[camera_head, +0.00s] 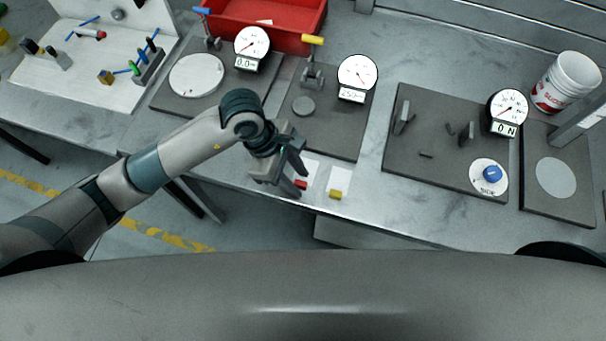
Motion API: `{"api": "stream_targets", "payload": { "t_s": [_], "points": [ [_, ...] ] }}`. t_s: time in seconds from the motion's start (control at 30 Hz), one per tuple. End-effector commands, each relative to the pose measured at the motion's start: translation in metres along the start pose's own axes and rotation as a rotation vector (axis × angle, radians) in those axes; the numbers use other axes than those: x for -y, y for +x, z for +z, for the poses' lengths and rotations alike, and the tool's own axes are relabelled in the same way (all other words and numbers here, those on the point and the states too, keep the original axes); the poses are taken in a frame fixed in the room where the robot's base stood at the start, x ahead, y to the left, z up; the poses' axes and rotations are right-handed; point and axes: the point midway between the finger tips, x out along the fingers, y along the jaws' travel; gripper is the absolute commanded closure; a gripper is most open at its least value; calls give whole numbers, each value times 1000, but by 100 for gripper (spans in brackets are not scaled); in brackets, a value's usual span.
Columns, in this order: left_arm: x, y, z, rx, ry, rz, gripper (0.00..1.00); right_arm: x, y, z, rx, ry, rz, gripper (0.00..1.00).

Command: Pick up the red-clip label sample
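The red-clip label sample (301,183) lies near the front edge of the bench, a pale label with a small red clip at its near end. My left gripper (290,187) is right over it, at its left side, and hides part of it. The fingers look spread apart, with the red clip beside the right-hand finger. I cannot tell whether they touch the sample. A second label sample with a yellow clip (336,194) lies just to the right. My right gripper is not in view.
A red bin (290,38) is at the back, a white bucket (568,80) at the far right. A white tool board (60,75) is at the left.

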Motion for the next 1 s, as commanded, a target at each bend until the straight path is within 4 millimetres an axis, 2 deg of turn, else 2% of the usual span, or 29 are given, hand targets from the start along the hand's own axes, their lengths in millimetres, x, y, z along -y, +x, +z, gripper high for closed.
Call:
{"api": "stream_targets", "payload": {
  "t_s": [0.2,0.23,0.37,0.77,1.0],
  "points": [
    [0,0,0,0,0,0,66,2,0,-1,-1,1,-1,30],
    [0,0,0,0,0,0,68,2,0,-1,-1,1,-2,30],
    [0,0,0,0,0,0,99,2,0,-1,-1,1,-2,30],
    [0,-1,0,0,0,0,100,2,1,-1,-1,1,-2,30],
    [-1,-12,5,1,3,3,100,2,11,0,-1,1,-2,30]
  ]
}}
